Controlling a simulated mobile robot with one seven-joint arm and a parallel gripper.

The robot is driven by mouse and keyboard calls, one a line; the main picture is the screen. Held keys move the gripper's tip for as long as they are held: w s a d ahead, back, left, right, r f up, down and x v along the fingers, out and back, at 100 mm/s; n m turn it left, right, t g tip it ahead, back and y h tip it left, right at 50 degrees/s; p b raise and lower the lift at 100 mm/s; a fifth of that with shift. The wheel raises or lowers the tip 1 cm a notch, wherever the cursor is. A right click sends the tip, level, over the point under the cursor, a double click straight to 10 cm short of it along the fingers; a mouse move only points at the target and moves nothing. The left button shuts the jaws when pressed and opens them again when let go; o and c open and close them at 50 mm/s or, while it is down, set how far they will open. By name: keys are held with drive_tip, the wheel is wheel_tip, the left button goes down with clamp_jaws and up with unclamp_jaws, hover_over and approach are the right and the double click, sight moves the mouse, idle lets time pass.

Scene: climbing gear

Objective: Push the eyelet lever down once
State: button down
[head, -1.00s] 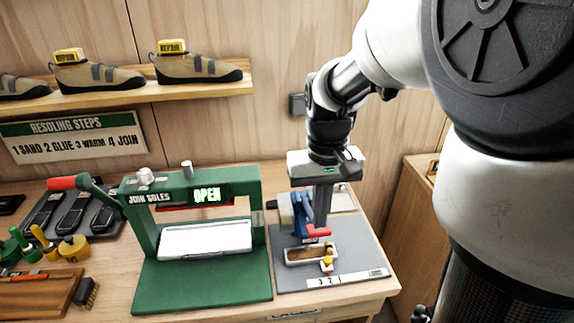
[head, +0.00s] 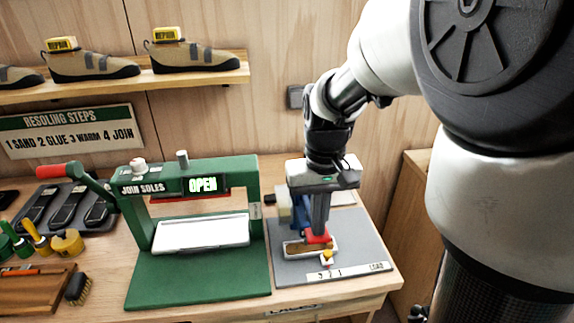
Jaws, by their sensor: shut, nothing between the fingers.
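The eyelet press stands on a grey base plate (head: 345,250) on the right of the bench. Its blue body (head: 300,212) is partly hidden behind my gripper. The red lever tip (head: 318,238) is low, overlapping the back of a small wooden tray (head: 294,249) in the picture. My gripper (head: 320,230) points straight down, shut and empty, with its fingertips at the red lever tip. It looks to be touching the lever from above, though the exact contact is hard to see.
A green sole press (head: 195,290) marked OPEN stands just left, with a red-handled lever (head: 55,171). A small yellow-topped piece (head: 327,255) is at the tray's front. A brush (head: 77,289) and glue tools lie left. A shoe shelf (head: 190,79) is on the wall behind.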

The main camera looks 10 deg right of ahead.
drive_tip(key=shift+s+f+b, duration=0.1)
drive_tip(key=shift+f+b, duration=1.1)
drive_tip(key=shift+f, duration=0.6)
wheel_tip(320, 180, up, 13)
drive_tip(key=p, duration=1.1)
drive_tip(key=s+r+t, duration=0.5)
drive_tip(key=s+r, duration=0.4)
drive_tip(key=s, duration=0.2)
drive_tip(key=shift+s+r+t, duration=0.15)
drive_tip(key=shift+r+t, duration=0.1)
drive_tip(key=shift+t, duration=0.05)
